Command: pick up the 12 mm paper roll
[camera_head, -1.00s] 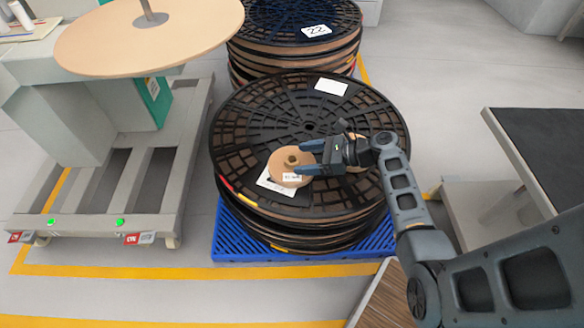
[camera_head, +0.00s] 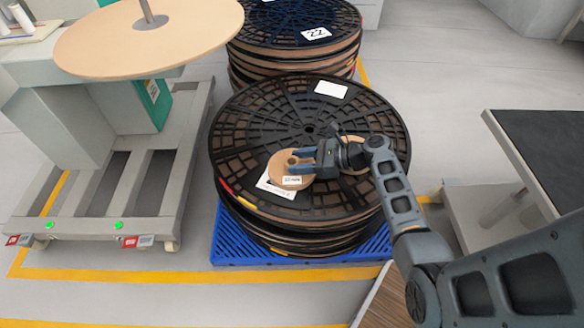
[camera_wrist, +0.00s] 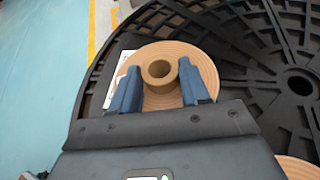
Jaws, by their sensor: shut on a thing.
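A tan paper roll (camera_head: 280,165) with a raised core and a small white label lies on top of the near stack of black reels (camera_head: 262,110). The label is too small to read surely. My gripper (camera_head: 294,162) has its blue fingers shut on the roll from the right. In the wrist view the fingers (camera_wrist: 159,82) stand either side of the roll's core (camera_wrist: 159,70), over its wound face (camera_wrist: 205,65). I cannot see a gap under the roll.
A second tan roll (camera_head: 355,168) lies partly hidden under my wrist. A white sheet (camera_head: 272,188) lies under the held roll. A blue pallet (camera_head: 228,238) carries the stack. A machine with a large tan disc (camera_head: 110,45) stands left, and a dark table (camera_head: 545,135) right.

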